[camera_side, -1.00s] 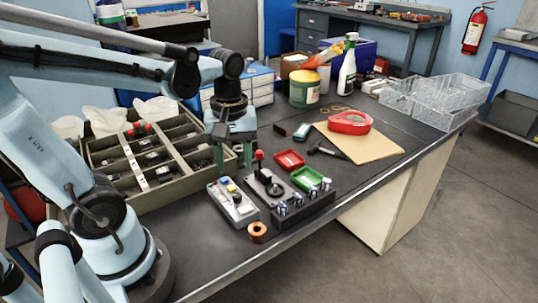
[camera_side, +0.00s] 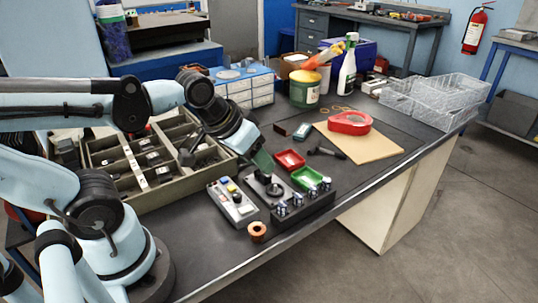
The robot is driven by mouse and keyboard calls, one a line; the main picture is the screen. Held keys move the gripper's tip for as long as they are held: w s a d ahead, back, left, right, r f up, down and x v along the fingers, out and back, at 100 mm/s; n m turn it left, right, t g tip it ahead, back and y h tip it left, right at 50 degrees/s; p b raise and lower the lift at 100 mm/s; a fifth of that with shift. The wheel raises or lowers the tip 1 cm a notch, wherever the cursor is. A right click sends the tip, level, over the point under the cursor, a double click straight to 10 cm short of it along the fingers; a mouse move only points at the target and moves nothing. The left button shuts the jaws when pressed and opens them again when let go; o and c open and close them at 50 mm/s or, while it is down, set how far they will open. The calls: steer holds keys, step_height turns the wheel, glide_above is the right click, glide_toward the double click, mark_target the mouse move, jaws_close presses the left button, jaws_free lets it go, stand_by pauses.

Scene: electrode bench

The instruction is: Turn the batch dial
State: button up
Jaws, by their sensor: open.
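My gripper (camera_side: 262,161) is tilted down to the right, with its dark green fingers just above the black control plate (camera_side: 262,200). The fingers hide the upper part of that plate, and the gap between them is hard to see. A round black knob (camera_side: 275,190) on the plate lies just below the fingertips, apart from them as far as I can tell. It may be the batch dial, but I see no label. A grey control box (camera_side: 240,215) with small coloured buttons stands to the left of the plate.
A black block with several silver-topped posts (camera_side: 298,205) stands right of the plate. Red (camera_side: 290,160) and green (camera_side: 307,178) trays lie behind. A copper-coloured ring (camera_side: 257,231) sits near the bench edge. A divided parts box (camera_side: 125,203) stands left.

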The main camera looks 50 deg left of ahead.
steer(key=s+a+r+m+g, duration=0.1)
steer(key=s+a+r+g, duration=0.15)
steer(key=a+g, duration=0.65)
steer(key=a+f+t, duration=0.1)
steer(key=f, duration=0.1)
steer(key=a+f, duration=0.1)
steer(key=f, duration=0.1)
steer(key=f+t, duration=0.1)
steer(key=f, duration=0.1)
steer(key=shift+w+a+f+t, duration=0.2)
steer(key=shift+w+a+t, duration=0.1)
steer(key=shift+w+a, duration=0.1)
step_height(320, 180, up, 8)
steer(key=shift+r, duration=0.15)
stand_by(0.3)
steer(key=shift+d, duration=0.15)
steer(key=w+d+f+t, duration=0.2)
steer(key=d+f+t, duration=0.2)
steer(key=d+t, duration=0.3)
steer(key=d, duration=0.5)
steer(key=shift+f, duration=0.2)
